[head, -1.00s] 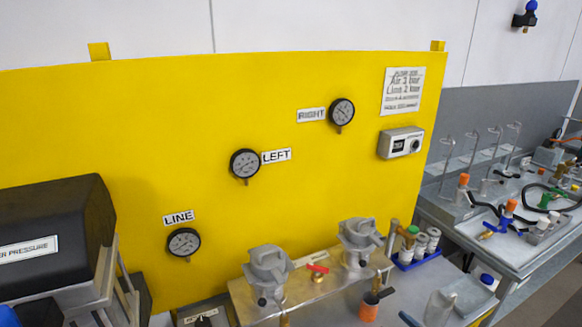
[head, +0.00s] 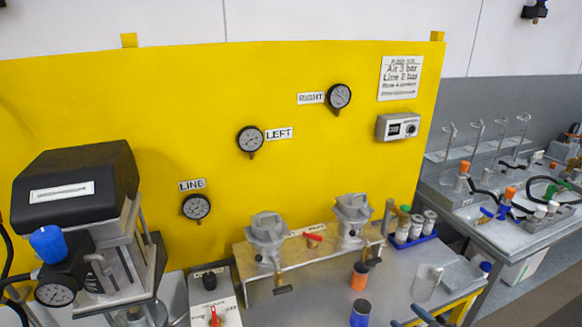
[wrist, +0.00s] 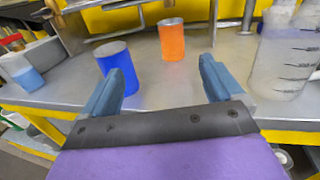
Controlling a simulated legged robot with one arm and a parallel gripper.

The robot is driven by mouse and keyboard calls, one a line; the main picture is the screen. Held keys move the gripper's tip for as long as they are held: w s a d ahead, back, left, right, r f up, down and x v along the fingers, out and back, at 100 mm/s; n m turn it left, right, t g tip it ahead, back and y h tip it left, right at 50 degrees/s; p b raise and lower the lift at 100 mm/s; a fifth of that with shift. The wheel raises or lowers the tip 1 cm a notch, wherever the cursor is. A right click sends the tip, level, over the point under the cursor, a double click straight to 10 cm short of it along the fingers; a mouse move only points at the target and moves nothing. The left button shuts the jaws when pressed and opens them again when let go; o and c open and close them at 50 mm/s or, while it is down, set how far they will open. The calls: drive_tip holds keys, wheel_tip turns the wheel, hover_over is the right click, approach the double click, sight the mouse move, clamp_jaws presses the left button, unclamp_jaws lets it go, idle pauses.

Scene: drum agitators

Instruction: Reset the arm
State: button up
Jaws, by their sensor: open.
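My gripper (wrist: 160,62) shows in the wrist view with two blue fingers spread apart and nothing between them. It faces the bench top. A blue cup (wrist: 122,72) stands just beyond the left finger, which partly overlaps it. An orange cup (wrist: 171,40) stands farther back, between the fingers in the picture. A clear graduated beaker (wrist: 285,62) is to the right of the right finger. In the head view, a blue part at the bottom edge near the beaker (head: 426,284) looks like a finger of my gripper (head: 425,315); the rest is cut off.
A yellow panel (head: 130,100) with LINE, LEFT and RIGHT gauges stands behind the bench. Two grey agitators sit on a metal stand (head: 310,262). A black-topped unit (head: 75,170) with a blue-knobbed regulator is at left. A second bench (head: 500,235) with glassware is at right.

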drive_tip(key=a+r+n+g+y, duration=0.55)
drive_tip(key=a+r+n, duration=0.25)
drive_tip(key=a+r, duration=0.7)
drive_tip(key=s+a+r+n+g+h, duration=0.1)
drive_tip(key=s+a+r+n+g, duration=0.9)
drive_tip(key=a, duration=0.4)
drive_tip(key=s+a+r+n+g+h, duration=0.2)
drive_tip(key=s+n+h, duration=0.1)
drive_tip(key=s, duration=0.6)
drive_tip(key=s+a+r+n+g+h, duration=0.1)
drive_tip(key=s+n+h, duration=0.25)
drive_tip(key=s, duration=0.55)
drive_tip(key=s+d+r+n+t+h, duration=0.1)
drive_tip(key=s+d+r+n+h, duration=0.1)
drive_tip(key=s+d+n+h, duration=0.2)
drive_tip(key=s+d+h, duration=0.3)
drive_tip(key=s+d, duration=0.1)
drive_tip(key=s, duration=0.4)
drive_tip(key=shift+s+d+n+t+h, duration=0.3)
drive_tip(key=shift+d+n+t+h, duration=0.05)
drive_tip(key=shift+h, duration=0.05)
